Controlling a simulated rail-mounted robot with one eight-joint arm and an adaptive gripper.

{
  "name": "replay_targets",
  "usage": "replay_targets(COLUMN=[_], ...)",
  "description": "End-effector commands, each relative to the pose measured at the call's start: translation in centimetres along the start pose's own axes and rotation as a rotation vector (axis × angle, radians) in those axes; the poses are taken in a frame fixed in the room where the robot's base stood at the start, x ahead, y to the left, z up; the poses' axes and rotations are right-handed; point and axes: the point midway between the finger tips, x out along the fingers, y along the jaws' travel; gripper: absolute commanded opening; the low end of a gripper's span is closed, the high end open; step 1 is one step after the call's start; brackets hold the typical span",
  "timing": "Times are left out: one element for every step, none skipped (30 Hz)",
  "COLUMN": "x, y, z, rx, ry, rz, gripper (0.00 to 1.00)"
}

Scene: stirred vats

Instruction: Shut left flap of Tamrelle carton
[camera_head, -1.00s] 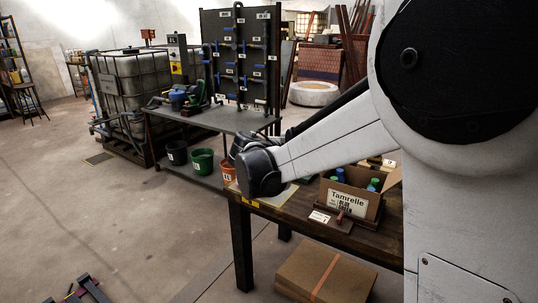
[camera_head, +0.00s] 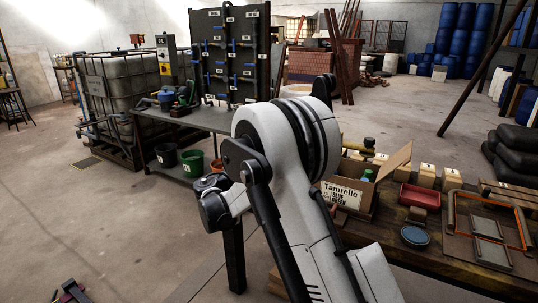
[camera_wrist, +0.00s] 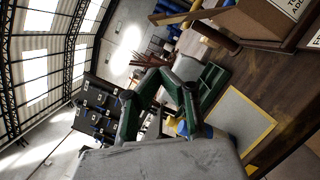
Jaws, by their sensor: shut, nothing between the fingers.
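The Tamrelle carton (camera_head: 345,194) stands on the wooden bench in the head view, its printed label facing me. A blue-and-green bottle top (camera_head: 367,175) shows inside. Its right flap (camera_head: 396,160) stands up and slants outward. My arm crosses in front of the carton's left side, so I cannot tell how the left flap stands. In the wrist view my gripper (camera_wrist: 158,76) is shut and empty, its green-and-grey fingers meeting at the tips. I cannot make out the gripper in the head view. A brown surface (camera_wrist: 240,22) at the wrist view's upper right may be the carton.
Right of the carton are a red tray (camera_head: 420,196), small pale boxes (camera_head: 451,180), a round blue-topped dish (camera_head: 415,236) and an orange-edged frame (camera_head: 520,228). A yellow-edged pale mat (camera_wrist: 238,118) lies on the bench. Buckets (camera_head: 192,162) stand left on a low shelf.

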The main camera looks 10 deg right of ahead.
Motion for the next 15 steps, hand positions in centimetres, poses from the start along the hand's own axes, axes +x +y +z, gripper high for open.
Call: replay_targets(x=[0.9, 1.4, 2.2, 2.8, 3.3, 4.1, 4.6, 5.2, 6.0, 6.5, 7.1, 7.8, 8.4, 8.7, 8.6], y=[-0.1, -0.1, -0.1, -0.2, -0.2, -0.2, -0.2, -0.2, -0.2, -0.2, -0.2, -0.2, -0.2, -0.1, -0.1], z=[0.0, 0.0, 0.0, 0.0, 0.0, 0.0, 0.0, 0.0, 0.0, 0.0, 0.0, 0.0, 0.0, 0.2, 0.9], rx=[0.000, 0.000, 0.000, 0.000, 0.000, 0.000, 0.000, 0.000, 0.000, 0.000, 0.000, 0.000, 0.000, 0.001, 0.001], ry=[-0.002, -0.001, -0.002, -0.002, -0.002, -0.001, -0.002, -0.002, -0.001, -0.001, -0.001, -0.002, -0.001, 0.000, 0.001], rz=[-0.002, -0.002, -0.002, -0.002, -0.002, -0.002, -0.002, -0.002, -0.002, -0.002, -0.002, -0.002, -0.002, -0.001, -0.001], gripper=[0.00, 0.00, 0.00, 0.00, 0.00, 0.00, 0.00, 0.00, 0.00, 0.00, 0.00, 0.00, 0.00, 0.00, 0.00])
